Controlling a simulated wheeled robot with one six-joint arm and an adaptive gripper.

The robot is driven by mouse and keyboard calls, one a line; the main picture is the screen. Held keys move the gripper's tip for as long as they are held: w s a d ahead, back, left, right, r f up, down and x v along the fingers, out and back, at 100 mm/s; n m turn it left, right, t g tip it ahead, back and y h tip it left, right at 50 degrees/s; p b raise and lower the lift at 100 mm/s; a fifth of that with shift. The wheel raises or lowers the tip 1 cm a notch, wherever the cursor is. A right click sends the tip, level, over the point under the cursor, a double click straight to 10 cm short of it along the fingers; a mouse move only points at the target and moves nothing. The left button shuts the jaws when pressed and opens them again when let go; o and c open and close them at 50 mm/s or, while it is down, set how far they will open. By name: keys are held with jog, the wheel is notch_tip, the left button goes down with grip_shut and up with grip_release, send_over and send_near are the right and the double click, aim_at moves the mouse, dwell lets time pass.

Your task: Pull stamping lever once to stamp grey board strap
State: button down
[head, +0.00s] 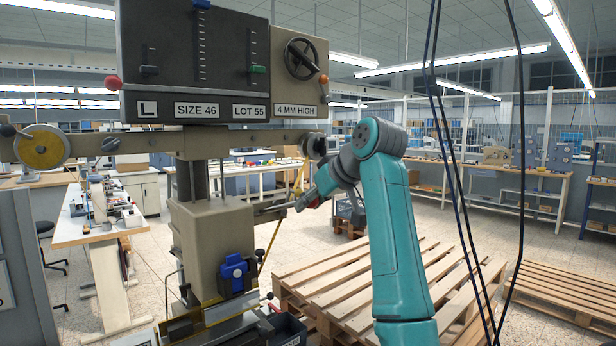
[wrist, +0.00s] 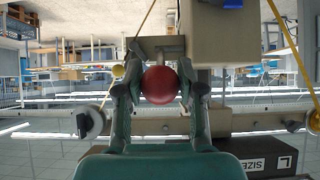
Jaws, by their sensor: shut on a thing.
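The beige stamping press (head: 213,235) stands at the left of the head view under a dark panel reading SIZE 46 and LOT 55. A metal lever (head: 275,211) sticks out from its right side. My gripper (head: 314,195) is at the lever's outer end. In the wrist view my gripper (wrist: 161,85) is shut on the lever's red ball knob (wrist: 160,86), one finger on each side. In the head view the knob is mostly hidden by my gripper. A blue clamp-like part (head: 233,272) sits low on the press. I cannot clearly make out the grey board strap.
Wooden pallets (head: 350,285) lie on the floor right of the press, behind my arm. A dark bin (head: 288,328) stands by the press base. Dark cables (head: 463,190) hang at the right. A workbench (head: 100,230) is at the left.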

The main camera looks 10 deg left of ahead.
jog(key=shift+f, duration=0.15)
jog(key=f, duration=0.3)
jog(key=shift+s+d, duration=0.25)
jog(key=shift+d, duration=0.1)
jog(key=f, duration=0.3)
jog(key=shift+s+d+f, duration=0.15)
jog(key=shift+d, duration=0.05)
dwell(0.5)
jog(key=shift+f, duration=1.75)
